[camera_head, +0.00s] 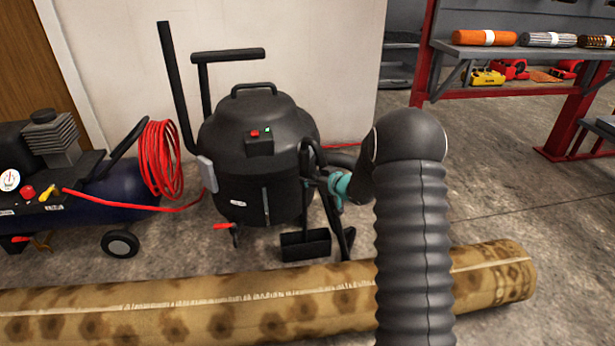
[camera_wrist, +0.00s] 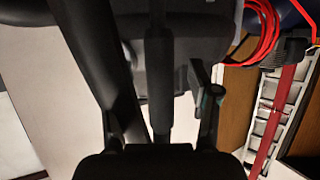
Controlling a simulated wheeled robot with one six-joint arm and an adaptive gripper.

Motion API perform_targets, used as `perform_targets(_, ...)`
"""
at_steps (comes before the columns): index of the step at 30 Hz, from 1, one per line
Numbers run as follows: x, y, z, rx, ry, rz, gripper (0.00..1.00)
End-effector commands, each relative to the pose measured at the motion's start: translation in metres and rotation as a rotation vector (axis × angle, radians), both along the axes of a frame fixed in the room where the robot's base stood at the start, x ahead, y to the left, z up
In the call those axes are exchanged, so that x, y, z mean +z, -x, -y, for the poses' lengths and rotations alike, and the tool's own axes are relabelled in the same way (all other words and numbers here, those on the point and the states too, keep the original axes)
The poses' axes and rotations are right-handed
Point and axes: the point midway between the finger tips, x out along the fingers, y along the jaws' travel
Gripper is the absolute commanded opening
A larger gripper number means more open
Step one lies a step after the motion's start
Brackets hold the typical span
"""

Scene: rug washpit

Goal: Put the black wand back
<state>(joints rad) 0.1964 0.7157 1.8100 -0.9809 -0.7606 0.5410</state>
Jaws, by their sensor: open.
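A black wand (camera_head: 305,245) with a wide flat foot stands in front of the black vacuum tank (camera_head: 258,130) in the head view, its foot just behind the rolled rug. My gripper (camera_head: 318,178) is at the wand's upper part, in front of the tank's right side, partly hidden by my arm. In the wrist view a dark upright tube (camera_wrist: 159,85), apparently the wand, runs between the open fingers of my gripper (camera_wrist: 162,128). Contact with either finger cannot be told. A grey clip (camera_head: 207,173) sits on the tank's left side, with a tall black bar rising above it.
A patterned rolled rug (camera_head: 180,308) lies across the floor in front. A compressor (camera_head: 110,195) with a coiled red hose (camera_head: 160,160) stands left, and a red hose runs to the tank. A red-framed shelf (camera_head: 470,60) stands back right. Floor is clear right of the tank.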

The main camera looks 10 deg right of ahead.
Motion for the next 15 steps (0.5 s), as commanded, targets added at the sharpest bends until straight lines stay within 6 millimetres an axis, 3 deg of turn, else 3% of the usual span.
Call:
perform_targets(6, 0.018, 0.037, 0.02, -0.002, 0.001, -0.001, 0.61)
perform_targets(15, 0.03, 0.066, 0.034, -0.001, 0.001, -0.001, 0.61)
